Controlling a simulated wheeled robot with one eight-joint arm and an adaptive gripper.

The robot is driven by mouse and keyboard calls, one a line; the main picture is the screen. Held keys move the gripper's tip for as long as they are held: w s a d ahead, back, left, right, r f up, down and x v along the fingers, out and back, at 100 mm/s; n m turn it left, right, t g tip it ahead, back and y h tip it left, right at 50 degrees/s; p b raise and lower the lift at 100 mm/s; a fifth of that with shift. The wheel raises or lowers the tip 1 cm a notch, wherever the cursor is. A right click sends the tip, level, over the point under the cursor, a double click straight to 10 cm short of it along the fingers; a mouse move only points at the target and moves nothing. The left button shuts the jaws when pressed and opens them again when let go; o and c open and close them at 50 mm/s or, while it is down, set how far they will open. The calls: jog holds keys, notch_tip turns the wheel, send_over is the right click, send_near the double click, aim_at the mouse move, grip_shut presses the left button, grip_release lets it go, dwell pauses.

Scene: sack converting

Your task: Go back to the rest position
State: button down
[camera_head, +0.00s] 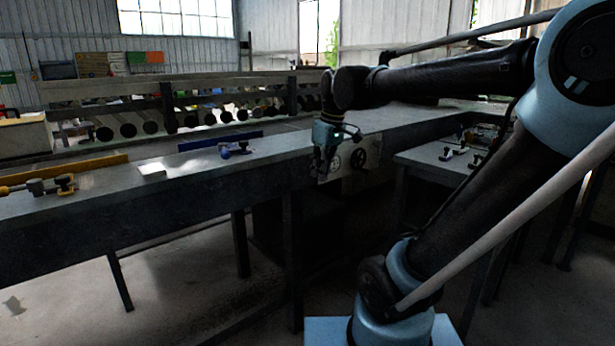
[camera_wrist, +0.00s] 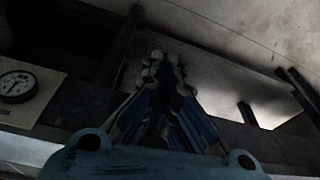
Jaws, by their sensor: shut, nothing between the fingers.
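My gripper (camera_head: 325,170) hangs at the end of my arm in the head view, pointing down in front of the long grey workbench (camera_head: 215,164). It looks empty. In the wrist view my gripper (camera_wrist: 163,62) has its two fingers drawn together at the tips, with nothing visible between them. Behind the fingers are dark bench parts and the floor.
A smaller table (camera_head: 430,160) stands right. Floor in front is clear.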

jog(key=s+d+f+m+h, duration=0.1)
jog(key=s+d+f+m, duration=0.3)
jog(key=f, duration=0.5)
jog(key=s+d+f+m+h, duration=0.1)
jog(key=s+d+f+m, duration=0.4)
jog(key=s+d+f, duration=0.4)
jog(key=shift+d+f+t, duration=0.4)
jog(key=shift+d+f, duration=0.15)
jog(key=shift+d, duration=0.6)
jog(key=shift+s, duration=0.1)
jog(key=shift+w+f, duration=0.2)
jog(key=shift+w, duration=0.25)
